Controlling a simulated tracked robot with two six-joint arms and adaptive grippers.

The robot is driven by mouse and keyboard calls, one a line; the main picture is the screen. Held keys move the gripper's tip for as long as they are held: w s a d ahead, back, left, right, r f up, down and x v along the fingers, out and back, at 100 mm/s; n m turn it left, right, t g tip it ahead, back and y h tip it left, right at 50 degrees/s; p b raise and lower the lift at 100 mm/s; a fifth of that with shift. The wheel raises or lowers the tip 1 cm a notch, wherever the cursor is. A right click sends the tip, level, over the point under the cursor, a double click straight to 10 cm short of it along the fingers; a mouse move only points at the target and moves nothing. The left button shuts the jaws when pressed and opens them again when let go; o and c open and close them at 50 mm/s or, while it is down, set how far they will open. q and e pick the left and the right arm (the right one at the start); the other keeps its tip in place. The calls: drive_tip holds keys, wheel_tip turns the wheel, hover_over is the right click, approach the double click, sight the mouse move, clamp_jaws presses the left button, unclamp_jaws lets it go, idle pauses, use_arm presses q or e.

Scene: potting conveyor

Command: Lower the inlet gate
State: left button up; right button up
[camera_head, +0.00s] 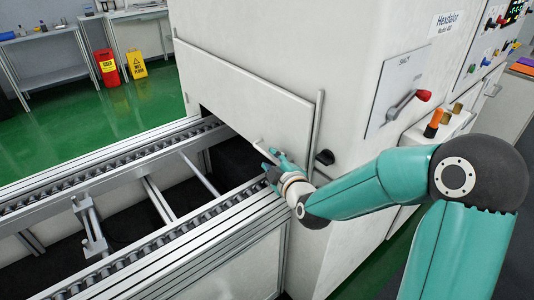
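The inlet gate (240,96) is a wide pale panel on the side of the white machine. Its lower edge hangs above the conveyor, with a dark opening below it. A thin metal handle (257,145) sticks out near its lower right part. My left gripper is not in view.
The roller conveyor (110,170) runs under the gate, with metal rails on both sides. A panel with a red-knobbed lever (405,102) is on the machine's right face.

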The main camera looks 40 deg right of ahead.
sight(268, 157)
drive_tip(key=shift+x, duration=1.75)
clamp_jaws()
